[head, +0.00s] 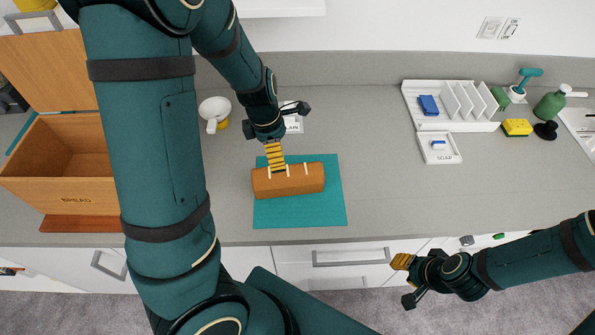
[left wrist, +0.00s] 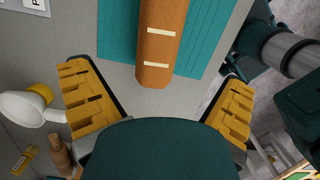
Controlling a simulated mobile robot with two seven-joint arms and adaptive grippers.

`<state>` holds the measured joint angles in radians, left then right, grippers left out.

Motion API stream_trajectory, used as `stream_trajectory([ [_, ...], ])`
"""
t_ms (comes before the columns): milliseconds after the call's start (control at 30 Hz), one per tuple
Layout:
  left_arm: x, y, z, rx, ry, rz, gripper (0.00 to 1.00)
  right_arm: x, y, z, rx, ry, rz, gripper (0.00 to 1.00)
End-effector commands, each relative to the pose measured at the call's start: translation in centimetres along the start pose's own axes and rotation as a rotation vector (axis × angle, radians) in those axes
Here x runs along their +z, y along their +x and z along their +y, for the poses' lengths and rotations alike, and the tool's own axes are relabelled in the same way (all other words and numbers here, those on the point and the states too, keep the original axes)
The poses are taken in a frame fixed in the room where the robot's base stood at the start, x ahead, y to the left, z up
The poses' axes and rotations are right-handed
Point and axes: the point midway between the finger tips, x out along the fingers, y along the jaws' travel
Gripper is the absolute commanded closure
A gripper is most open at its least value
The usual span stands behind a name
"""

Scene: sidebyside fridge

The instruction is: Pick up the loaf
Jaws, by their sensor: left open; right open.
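The loaf (head: 305,180) is a brown block with pale score lines. It lies on a teal mat (head: 300,218) on the grey counter. It also shows in the left wrist view (left wrist: 160,48). My left gripper (head: 275,157) is at the loaf's left part in the head view and hides some of it. In the left wrist view its yellow fingers (left wrist: 158,95) are spread wide, with the loaf's near end between and beyond them. I cannot tell whether a finger touches it. My right gripper (head: 402,270) is open and empty in front of the counter's front edge.
A wooden bread box (head: 75,165) with its lid up stands at the left. A white and yellow item (head: 215,112) stands near my left wrist. A white dish rack (head: 455,105), sponge (head: 517,127) and green bottle (head: 550,105) are at the right.

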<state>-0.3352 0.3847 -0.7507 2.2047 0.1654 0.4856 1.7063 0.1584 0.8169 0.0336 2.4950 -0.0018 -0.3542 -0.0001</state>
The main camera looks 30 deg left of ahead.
Motion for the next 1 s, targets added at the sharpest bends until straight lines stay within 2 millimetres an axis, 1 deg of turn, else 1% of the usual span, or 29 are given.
stream_trajectory([
  [167, -0.2, 3.0, -0.1, -0.006, -0.003, 0.004, 0.00, 0.1, 0.2, 0.1, 0.000, 0.000, -0.001, 0.65],
  [200, -0.2, 4.0, -0.1, -0.004, -0.001, 0.003, 0.00, 0.1, 0.6, 0.2, 0.000, 0.000, 0.000, 0.65],
  [300, -0.1, 5.9, -0.1, -0.004, -0.002, 0.003, 0.00, 0.2, 1.2, 0.5, 0.000, 0.001, 0.001, 0.65],
  [400, -0.1, 7.2, -0.1, -0.003, 0.001, 0.003, 0.00, 0.3, 1.5, 0.6, 0.001, 0.002, 0.001, 0.65],
  [667, 0.1, 8.8, 0.0, -0.002, 0.002, 0.002, 0.00, 0.3, 1.8, 0.7, 0.001, 0.003, 0.002, 0.65],
  [900, 0.6, 12.2, 0.0, -0.003, 0.001, 0.002, 0.00, 0.4, 2.4, 1.0, 0.002, 0.004, 0.003, 0.65],
  [1000, 0.7, 13.1, 0.1, -0.001, 0.002, 0.001, 0.00, 0.4, 2.5, 1.0, 0.002, 0.004, 0.003, 0.65],
])
